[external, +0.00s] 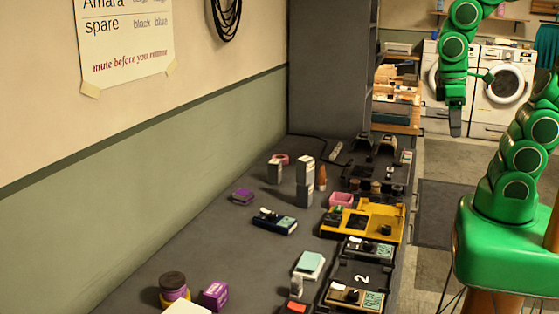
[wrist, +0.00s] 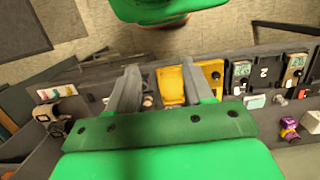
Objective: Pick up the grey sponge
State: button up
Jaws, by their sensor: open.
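I cannot pick out the grey sponge with certainty in either view. A small grey block (external: 275,171) stands on the dark bench (external: 235,235) in the external view, but I cannot tell whether it is the sponge. My gripper (external: 455,128) hangs high at the upper right, beyond the bench's right edge and apart from everything on it. In the wrist view my gripper (wrist: 160,78) shows two grey fingers spread apart, with nothing held between them. The fingers and green palm hide part of the bench there.
A yellow tray (external: 385,212) lies along the bench's right side, with black devices before and behind it. A tall grey cabinet (external: 325,75) rises behind. Bare bench shows at left.

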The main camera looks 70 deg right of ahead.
jog(key=w+a+f+m+g+y, duration=0.15)
jog(key=w+a+y, duration=0.3)
jog(key=a, duration=0.45)
jog(key=w+a+f+m+y, duration=0.25)
jog(key=w+a, duration=0.35)
jog(key=a, duration=0.4)
jog(key=w+a+f+m+g+y, duration=0.1)
jog(key=w+a+f+m+y, duration=0.1)
jog(key=w+a+y, duration=0.5)
jog(key=w+a+f+m+t+h, duration=0.1)
jog(key=w+a+f+m+t, duration=0.1)
jog(key=w+a+f+m, duration=0.3)
jog(key=m+t, duration=0.2)
jog(key=m, duration=0.4)
send_near(296, 280)
jog(key=shift+s+a+f+y, duration=0.1)
jog(key=shift+s+a+y, duration=0.1)
jog(key=shift+a, duration=0.35)
jog(key=shift+s+a+f+y, duration=0.1)
jog(key=shift+s+a, duration=0.05)
jog(key=shift+a, duration=0.4)
jog(key=shift+w+f+m, duration=0.15)
jog(key=shift+f+m, duration=0.35)
jog(key=shift+w+x, duration=0.2)
jog(key=shift+x, duration=3.6)
jog(key=shift+c, duration=0.3)
grip_shut()
